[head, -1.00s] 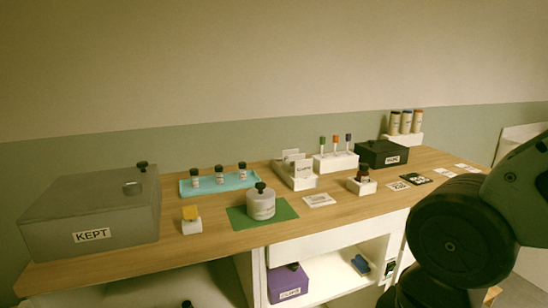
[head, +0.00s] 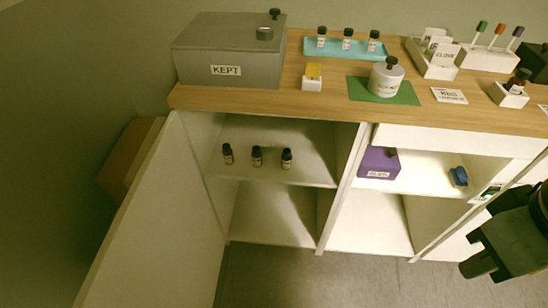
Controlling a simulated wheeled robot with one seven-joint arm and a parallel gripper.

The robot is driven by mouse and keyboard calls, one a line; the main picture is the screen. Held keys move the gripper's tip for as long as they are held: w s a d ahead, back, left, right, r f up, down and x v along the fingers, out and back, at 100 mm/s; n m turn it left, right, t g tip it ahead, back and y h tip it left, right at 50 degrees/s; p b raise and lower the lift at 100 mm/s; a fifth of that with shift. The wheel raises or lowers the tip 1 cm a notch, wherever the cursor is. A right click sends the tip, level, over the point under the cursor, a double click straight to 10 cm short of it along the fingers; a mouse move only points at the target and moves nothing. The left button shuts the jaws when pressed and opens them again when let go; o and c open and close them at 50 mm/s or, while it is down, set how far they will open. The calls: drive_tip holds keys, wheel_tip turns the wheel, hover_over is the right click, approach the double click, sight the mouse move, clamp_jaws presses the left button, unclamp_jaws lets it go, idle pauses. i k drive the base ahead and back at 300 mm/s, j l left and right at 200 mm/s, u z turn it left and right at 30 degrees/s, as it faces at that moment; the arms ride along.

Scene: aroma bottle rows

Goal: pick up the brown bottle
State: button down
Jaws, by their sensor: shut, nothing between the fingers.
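A small brown bottle (head: 516,83) with a dark cap stands in a white holder (head: 508,97) at the right of the counter. Three small dark bottles stand in a row on the open cabinet's upper shelf: left (head: 228,154), middle (head: 257,157) and right (head: 287,159). They have black caps and pale labels; their exact colour is hard to tell. Three similar bottles (head: 347,42) stand on the teal tray (head: 318,54). My gripper (head: 472,254) is at the lower right, shut and empty, below the counter and well away from all the bottles.
A grey box marked KEPT (head: 228,50), a yellow item on a white block (head: 313,77) and a white jar (head: 386,78) on a green mat (head: 408,97) stand on the counter. An open door (head: 150,220) flanks the shelf. A purple box (head: 379,162) sits in the right compartment.

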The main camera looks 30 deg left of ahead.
sight(256, 154)
drive_tip(key=u, duration=1.3)
